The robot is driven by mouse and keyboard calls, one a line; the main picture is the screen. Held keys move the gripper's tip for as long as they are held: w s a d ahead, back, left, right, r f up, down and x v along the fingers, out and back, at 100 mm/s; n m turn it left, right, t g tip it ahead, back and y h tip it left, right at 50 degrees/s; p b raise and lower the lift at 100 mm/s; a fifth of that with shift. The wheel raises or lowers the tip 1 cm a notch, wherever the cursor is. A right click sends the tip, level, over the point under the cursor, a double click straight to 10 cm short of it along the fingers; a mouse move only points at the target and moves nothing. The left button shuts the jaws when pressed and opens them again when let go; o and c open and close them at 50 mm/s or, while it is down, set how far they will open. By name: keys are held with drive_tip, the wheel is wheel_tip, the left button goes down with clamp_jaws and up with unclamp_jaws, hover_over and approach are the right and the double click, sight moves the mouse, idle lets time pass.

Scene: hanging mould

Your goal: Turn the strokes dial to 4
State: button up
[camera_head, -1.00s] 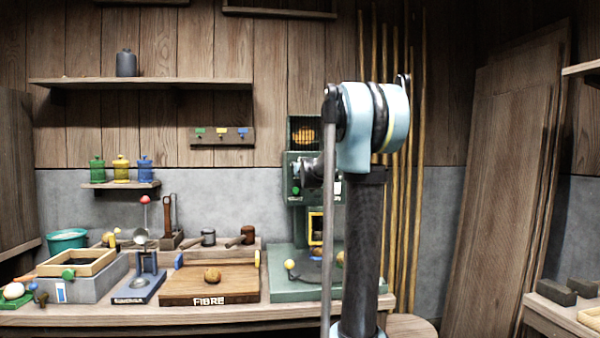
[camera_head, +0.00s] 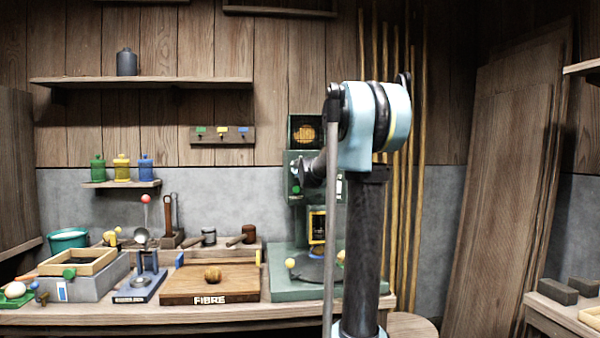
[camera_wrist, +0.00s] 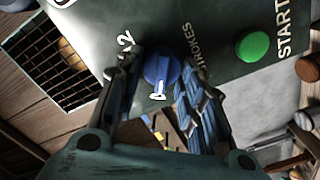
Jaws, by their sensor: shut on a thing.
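The blue strokes dial (camera_wrist: 157,62) shows in the wrist view, on the dark green panel (camera_wrist: 205,28). A white mark sits on its lower edge in that picture. My gripper (camera_wrist: 160,76) is shut on the dial, one finger on each side. In the head view the green machine (camera_head: 298,163) stands at the back of the bench, and my gripper (camera_head: 300,172) is at its panel, hiding the dial.
A green START button (camera_wrist: 252,46) is on the same panel, right of the dial. A dark grille (camera_wrist: 60,62) is at the left. The wooden FIBRE board (camera_head: 190,284) and a blue stand (camera_head: 140,288) are on the bench left of the machine.

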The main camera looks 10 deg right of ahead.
drive_tip(key=shift+a+n, duration=0.1)
drive_tip(key=shift+n, duration=0.7)
drive_tip(key=o, duration=1)
drive_tip(key=shift+a+f, duration=0.1)
drive_tip(key=shift+c, duration=0.2)
drive_tip(key=shift+s, duration=0.15)
drive_tip(key=s, duration=1.1)
drive_tip(key=shift+s+d, duration=0.25)
drive_tip(key=shift+s, duration=0.05)
